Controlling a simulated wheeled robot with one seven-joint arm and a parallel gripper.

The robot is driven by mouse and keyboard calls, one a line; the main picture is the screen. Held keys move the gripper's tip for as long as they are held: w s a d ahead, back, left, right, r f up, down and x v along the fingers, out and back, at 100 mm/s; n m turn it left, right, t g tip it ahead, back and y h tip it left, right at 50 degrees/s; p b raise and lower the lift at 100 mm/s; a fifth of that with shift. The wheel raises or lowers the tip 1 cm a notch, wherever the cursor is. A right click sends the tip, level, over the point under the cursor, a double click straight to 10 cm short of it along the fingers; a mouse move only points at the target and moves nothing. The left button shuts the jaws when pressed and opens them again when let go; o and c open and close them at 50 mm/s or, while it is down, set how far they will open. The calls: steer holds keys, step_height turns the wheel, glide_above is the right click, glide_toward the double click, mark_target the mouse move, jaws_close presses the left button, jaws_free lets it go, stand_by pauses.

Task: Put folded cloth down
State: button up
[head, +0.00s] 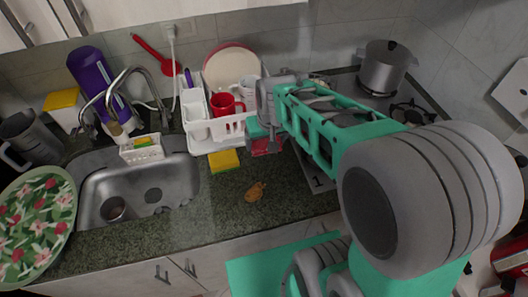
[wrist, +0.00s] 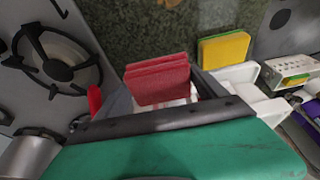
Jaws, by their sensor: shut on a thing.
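The folded cloth is red and shows in the wrist view (wrist: 158,82) as a stacked, layered block between my gripper's dark fingers. In the head view the cloth (head: 266,147) shows as a red patch just below my gripper (head: 262,135), at the right end of the dish rack. My gripper is shut on the cloth, and the cloth's far edge sticks out past the fingers. It appears above or close to the dark speckled counter (head: 225,195); I cannot tell whether it touches. My arm hides part of the area to the right.
A white dish rack (head: 232,132) with a red mug (head: 226,104) stands beside my gripper. A brown, cracker-like thing (head: 256,191) lies on the counter. The sink (head: 170,185) is left; a pot (head: 385,66) is on the stove.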

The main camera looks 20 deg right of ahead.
mark_target(264, 141)
steer(key=w+f+b, duration=0.1)
steer(key=f, duration=0.1)
steer(key=w+f, duration=0.2)
steer(key=shift+d+b, duration=0.15)
steer(key=shift+b, duration=0.2)
steer(key=b+x, duration=0.1)
steer(key=x, duration=0.1)
steer(key=b+x, duration=0.1)
steer(key=x, duration=0.1)
steer(key=shift+s+b, duration=0.25)
steer(key=shift+b, duration=0.15)
steer(key=shift+r, duration=0.1)
steer(key=o, duration=1.3)
steer(key=shift+c, duration=0.2)
